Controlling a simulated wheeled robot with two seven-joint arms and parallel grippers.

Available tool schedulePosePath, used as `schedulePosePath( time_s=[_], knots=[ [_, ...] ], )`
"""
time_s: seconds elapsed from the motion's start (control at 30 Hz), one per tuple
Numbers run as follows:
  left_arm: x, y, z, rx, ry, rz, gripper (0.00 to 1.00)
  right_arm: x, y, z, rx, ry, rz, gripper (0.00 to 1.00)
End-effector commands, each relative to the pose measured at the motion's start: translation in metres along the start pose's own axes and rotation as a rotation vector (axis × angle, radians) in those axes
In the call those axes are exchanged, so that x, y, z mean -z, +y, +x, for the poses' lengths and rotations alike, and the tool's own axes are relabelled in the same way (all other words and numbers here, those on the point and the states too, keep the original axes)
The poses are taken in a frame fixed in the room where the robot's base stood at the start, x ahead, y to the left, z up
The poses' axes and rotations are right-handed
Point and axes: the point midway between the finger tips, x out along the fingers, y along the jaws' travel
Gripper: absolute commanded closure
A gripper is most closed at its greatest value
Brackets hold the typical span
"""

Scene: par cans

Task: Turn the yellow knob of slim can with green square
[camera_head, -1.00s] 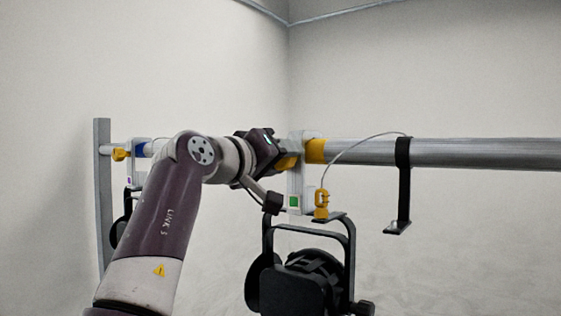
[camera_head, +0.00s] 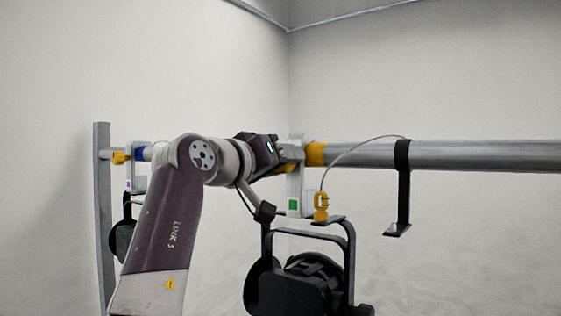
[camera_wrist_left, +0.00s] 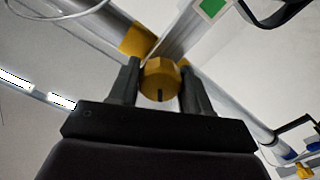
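The slim can with the green square (camera_head: 293,205) hangs on a pale clamp from the metal pipe, its black body (camera_head: 300,285) below. My left gripper (camera_head: 288,155) is at the upper part of this clamp in the head view. The yellow knob (camera_head: 286,169) shows partly beside it there. In the left wrist view the yellow knob (camera_wrist_left: 159,79) sits between the two fingers of my left gripper (camera_wrist_left: 160,76), with no clear gap on either side. The green square (camera_wrist_left: 211,7) shows at the top of that view. My right gripper is not in view.
The metal pipe (camera_head: 450,154) runs to the right with a black strap bracket (camera_head: 403,185) and a thin safety cable (camera_head: 340,155). Another can on a clamp with a yellow knob (camera_head: 120,158) hangs at the left, near a grey post (camera_head: 102,220). Space below the pipe at right is clear.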

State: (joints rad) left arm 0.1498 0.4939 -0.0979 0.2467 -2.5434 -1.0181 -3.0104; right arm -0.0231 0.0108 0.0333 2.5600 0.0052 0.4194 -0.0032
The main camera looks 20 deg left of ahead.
Motion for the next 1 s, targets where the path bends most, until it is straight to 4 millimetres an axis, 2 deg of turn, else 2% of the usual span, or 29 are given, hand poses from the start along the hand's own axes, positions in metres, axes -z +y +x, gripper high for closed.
schedulePosePath(
  time_s=[0.07, 0.37, 0.47, 0.6, 0.8, 0.9, 1.0],
  knots=[
    [0.0, 0.0, 0.0, 0.0, -0.001, -0.001, 0.31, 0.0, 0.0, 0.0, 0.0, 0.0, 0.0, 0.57],
    [-0.001, -0.001, -0.003, 0.0, 0.002, 0.0, 0.31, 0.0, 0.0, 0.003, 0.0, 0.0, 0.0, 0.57],
    [-0.004, -0.003, -0.018, 0.0, 0.004, 0.0, 0.31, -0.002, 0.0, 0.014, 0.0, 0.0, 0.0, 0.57],
    [-0.006, -0.004, -0.056, 0.002, 0.005, 0.002, 0.31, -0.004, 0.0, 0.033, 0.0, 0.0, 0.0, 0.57],
    [-0.003, -0.002, -0.105, 0.003, 0.004, 0.002, 0.31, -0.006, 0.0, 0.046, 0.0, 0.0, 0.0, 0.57],
    [-0.001, -0.002, -0.119, 0.002, 0.003, 0.0, 0.31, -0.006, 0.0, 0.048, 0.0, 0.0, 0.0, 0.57],
    [-0.001, -0.001, -0.125, 0.002, 0.0, 0.0, 0.31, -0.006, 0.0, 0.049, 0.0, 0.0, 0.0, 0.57]
  ],
)
